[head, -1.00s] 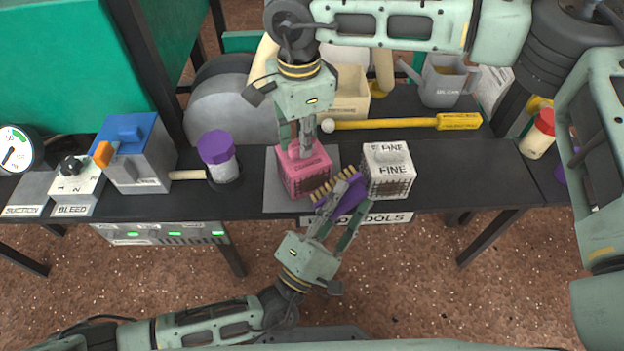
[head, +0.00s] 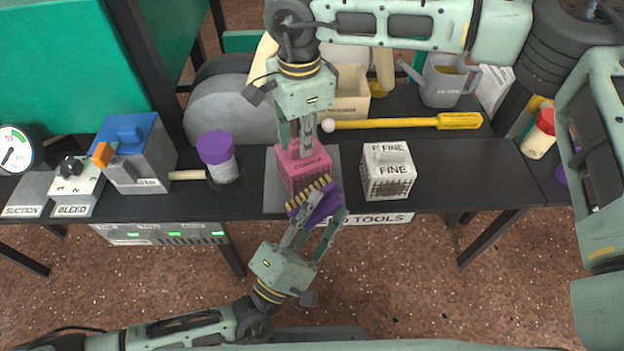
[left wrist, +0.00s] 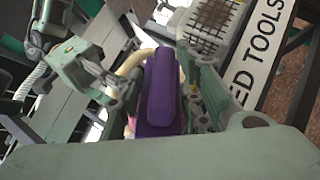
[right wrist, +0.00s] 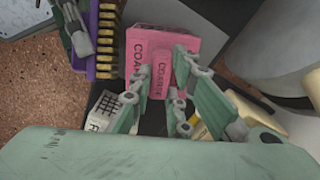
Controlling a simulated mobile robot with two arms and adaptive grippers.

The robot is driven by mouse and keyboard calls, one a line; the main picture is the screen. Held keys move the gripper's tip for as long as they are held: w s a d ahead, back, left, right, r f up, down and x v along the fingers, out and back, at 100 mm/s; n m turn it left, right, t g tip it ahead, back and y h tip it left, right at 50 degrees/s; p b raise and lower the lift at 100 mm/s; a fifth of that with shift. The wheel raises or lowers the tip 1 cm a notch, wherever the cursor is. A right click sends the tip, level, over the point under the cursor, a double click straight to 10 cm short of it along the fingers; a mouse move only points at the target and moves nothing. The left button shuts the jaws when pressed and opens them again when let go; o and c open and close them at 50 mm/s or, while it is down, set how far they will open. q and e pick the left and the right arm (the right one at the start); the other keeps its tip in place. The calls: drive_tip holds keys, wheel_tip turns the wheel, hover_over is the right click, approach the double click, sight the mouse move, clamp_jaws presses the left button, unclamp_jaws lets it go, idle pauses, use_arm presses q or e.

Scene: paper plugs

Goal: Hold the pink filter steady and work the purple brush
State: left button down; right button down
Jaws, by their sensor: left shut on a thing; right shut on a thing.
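The pink filter (head: 306,176), a block marked "COARSE", stands on a grey pad (head: 274,188) on the dark bench. My right gripper (head: 303,146) comes down from above and is shut on the filter's top part; the right wrist view shows its fingers (right wrist: 172,103) on either side of the pink piece (right wrist: 160,75). My left gripper (head: 318,218) is shut on the purple brush (head: 320,206), which also shows in the left wrist view (left wrist: 160,95). The brush's tan bristles (head: 310,191) are at the filter's lower front; I cannot tell whether they touch it.
A white filter marked "FINE" (head: 387,172) stands right of the pad. A purple-capped jar (head: 217,156) and a blue-topped grey box (head: 138,150) stand to the left. A yellow-handled tool (head: 405,123) lies behind. Bare bench lies to the right.

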use_arm(q)
drive_tip(key=shift+s+a+f, duration=0.35)
drive_tip(key=shift+a+f, duration=0.15)
drive_tip(key=shift+a, duration=0.05)
drive_tip(key=shift+s+a+r, duration=0.25)
drive_tip(key=shift+s+a, duration=0.15)
drive_tip(key=shift+a, duration=0.1)
drive_tip(key=shift+w+d+r, duration=0.1)
drive_tip(key=shift+w+d, duration=0.15)
drive_tip(key=shift+d, duration=0.5)
drive_tip(key=shift+w+d+r, duration=0.1)
drive_tip(key=shift+w+d, duration=0.15)
drive_tip(key=shift+d, duration=0.5)
drive_tip(key=d, duration=0.3)
drive_tip(key=w+d, duration=0.1)
drive_tip(key=shift+d+f, duration=0.15)
drive_tip(key=shift+f, duration=0.15)
drive_tip(key=shift+s+a+r, duration=0.1)
drive_tip(key=shift+s+a, duration=0.25)
drive_tip(key=shift+a, duration=0.45)
drive_tip(key=shift+s+a, duration=0.4)
drive_tip(key=shift+a, duration=0.35)
drive_tip(key=shift+s+a+r, duration=0.1)
drive_tip(key=shift+s+a, duration=0.25)
drive_tip(key=shift+a, duration=0.45)
